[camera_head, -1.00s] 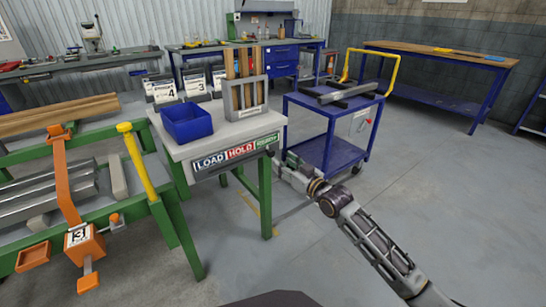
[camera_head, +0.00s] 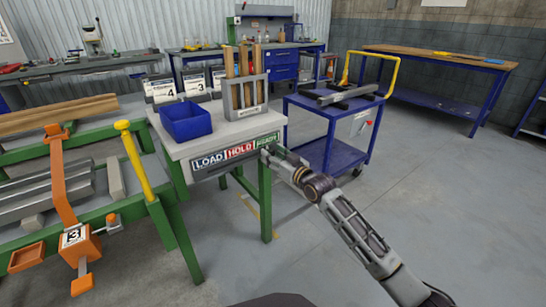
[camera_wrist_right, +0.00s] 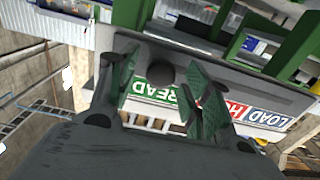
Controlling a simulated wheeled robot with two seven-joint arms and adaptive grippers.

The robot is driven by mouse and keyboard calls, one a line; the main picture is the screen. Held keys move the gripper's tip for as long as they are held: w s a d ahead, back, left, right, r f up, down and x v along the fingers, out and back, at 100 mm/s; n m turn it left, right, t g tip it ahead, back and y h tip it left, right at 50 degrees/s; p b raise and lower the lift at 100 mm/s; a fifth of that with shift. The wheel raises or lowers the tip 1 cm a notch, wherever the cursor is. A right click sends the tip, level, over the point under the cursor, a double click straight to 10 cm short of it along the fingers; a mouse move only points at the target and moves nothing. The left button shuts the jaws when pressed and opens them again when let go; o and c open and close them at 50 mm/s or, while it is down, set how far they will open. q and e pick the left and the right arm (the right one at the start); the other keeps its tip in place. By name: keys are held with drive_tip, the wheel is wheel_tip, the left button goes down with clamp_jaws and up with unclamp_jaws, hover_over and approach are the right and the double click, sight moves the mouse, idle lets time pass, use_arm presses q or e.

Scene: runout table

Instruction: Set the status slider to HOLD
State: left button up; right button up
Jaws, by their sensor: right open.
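The status strip on the front edge of the small table reads LOAD (camera_head: 208,161), HOLD (camera_head: 239,151) and READY (camera_head: 266,142) from left to right. My right gripper (camera_head: 270,152) is at the READY end of the strip and partly covers its lower edge. In the right wrist view the strip appears upside down, with READY (camera_wrist_right: 160,75) nearest the jaws. There my right gripper (camera_wrist_right: 163,84) is open, its green-padded fingers on either side of a dark round knob (camera_wrist_right: 166,73), which looks like the slider's. Whether they touch it I cannot tell. The knob is hidden in the head view.
The small table (camera_head: 226,136) carries a blue bin (camera_head: 186,124) and a grey rack (camera_head: 246,98) of upright strips. A blue cart (camera_head: 335,110) stands behind and right of my right arm. A yellow-handled lever (camera_head: 138,160) stands left of the table. Floor at right is clear.

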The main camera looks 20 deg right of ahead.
drive_tip(key=shift+w+a, duration=0.15)
drive_tip(key=shift+w, duration=0.1)
clamp_jaws()
idle(0.5)
